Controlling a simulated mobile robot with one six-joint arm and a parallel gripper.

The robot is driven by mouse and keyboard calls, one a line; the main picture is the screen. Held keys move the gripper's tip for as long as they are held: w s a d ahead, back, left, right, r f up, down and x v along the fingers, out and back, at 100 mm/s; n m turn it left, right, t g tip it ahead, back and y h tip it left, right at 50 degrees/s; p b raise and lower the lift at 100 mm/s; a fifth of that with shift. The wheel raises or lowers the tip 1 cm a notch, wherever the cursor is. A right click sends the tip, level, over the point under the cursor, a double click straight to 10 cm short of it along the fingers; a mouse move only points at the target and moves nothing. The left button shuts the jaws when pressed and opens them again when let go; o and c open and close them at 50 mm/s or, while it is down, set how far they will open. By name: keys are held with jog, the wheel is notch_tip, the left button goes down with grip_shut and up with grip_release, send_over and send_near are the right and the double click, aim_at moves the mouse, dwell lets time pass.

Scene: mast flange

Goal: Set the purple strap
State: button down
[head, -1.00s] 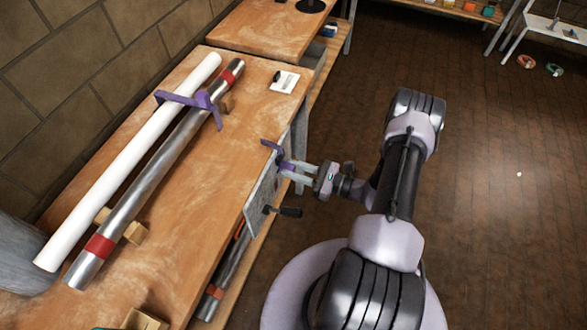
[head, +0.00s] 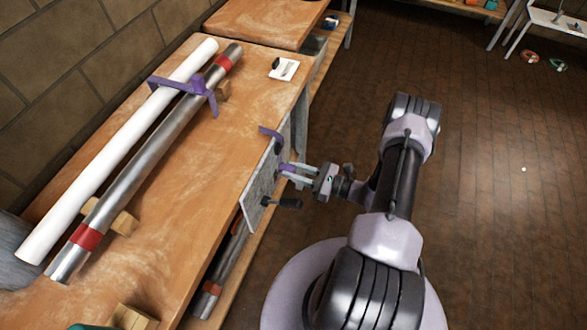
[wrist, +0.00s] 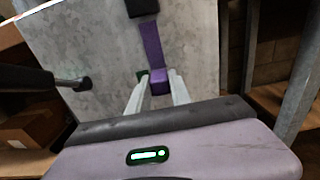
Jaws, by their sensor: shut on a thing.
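A purple strap (wrist: 152,44) runs down the face of a grey plate in the wrist view, below a black block (wrist: 142,7). Its lower end is a purple block (wrist: 160,82) between my two fingertips. In the head view my gripper (head: 285,170) is shut on this purple end beside the table's right edge. Another purple part (head: 268,132) shows at the plate's top edge. The grey plate (head: 258,188) stands upright along the table side. A separate purple bracket (head: 180,86) lies across two pipes on the table. My fingers partly hide the held end.
A white pipe (head: 125,145) and a steel pipe with red bands (head: 150,165) lie on wooden blocks on the table. A black handle (head: 290,203) sticks out from the plate just below my gripper.

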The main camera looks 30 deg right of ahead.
jog(key=c, duration=1.2)
grip_release()
jog(key=shift+r, duration=0.15)
jog(key=shift+o, duration=0.2)
jog(key=p+v, duration=0.3)
jog(key=v, duration=1.4)
jog(key=shift+s+d, duration=0.2)
